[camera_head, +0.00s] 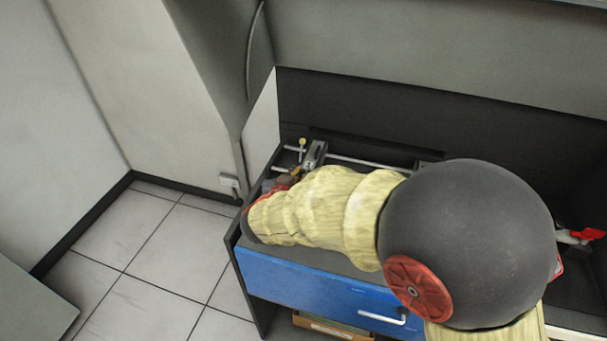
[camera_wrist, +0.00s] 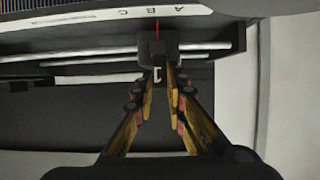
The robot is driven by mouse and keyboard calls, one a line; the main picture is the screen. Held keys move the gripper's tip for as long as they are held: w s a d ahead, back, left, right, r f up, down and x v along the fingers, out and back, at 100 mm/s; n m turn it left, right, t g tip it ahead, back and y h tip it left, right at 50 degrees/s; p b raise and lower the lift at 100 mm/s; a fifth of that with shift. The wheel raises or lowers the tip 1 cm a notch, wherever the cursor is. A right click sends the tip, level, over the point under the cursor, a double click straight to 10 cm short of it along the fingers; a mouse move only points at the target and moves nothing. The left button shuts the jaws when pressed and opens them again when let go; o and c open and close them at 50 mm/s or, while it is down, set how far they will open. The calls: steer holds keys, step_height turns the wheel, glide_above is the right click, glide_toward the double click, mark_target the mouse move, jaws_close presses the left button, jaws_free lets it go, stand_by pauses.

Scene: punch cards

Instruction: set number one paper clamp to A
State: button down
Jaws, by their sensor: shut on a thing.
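A black paper clamp (camera_wrist: 158,47) with a red pointer line (camera_wrist: 157,26) sits on the pale rails in the wrist view. The fingertips of my gripper (camera_wrist: 158,80) are shut on a small light tab at its lower edge. The pointer meets a white scale strip (camera_wrist: 95,20) with small upside-down letters A, B and C. It stands close to the middle letter, with A seemingly to its right. In the head view my arm hides the fingertips, and a metal clamp part (camera_head: 314,156) shows just beyond.
A dark machine bed with a rail (camera_head: 365,162) runs right from the clamp. A yellow-knobbed pin (camera_head: 302,143) stands at its left end beside a pale side panel (camera_head: 262,128). A red lever (camera_head: 588,234) is at the far right. The blue drawer (camera_head: 300,277) is below.

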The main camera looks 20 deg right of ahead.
steer(key=shift+w+a+p, duration=0.35)
steer(key=shift+a+p, duration=0.1)
steer(key=shift+a, duration=0.1)
steer(key=shift+w+a+p, duration=0.35)
steer(key=shift+a+p, duration=0.05)
steer(key=shift+a, duration=0.15)
steer(key=c, duration=1.8)
jaws_free()
steer(key=shift+a, duration=0.1)
steer(key=v, duration=1.2)
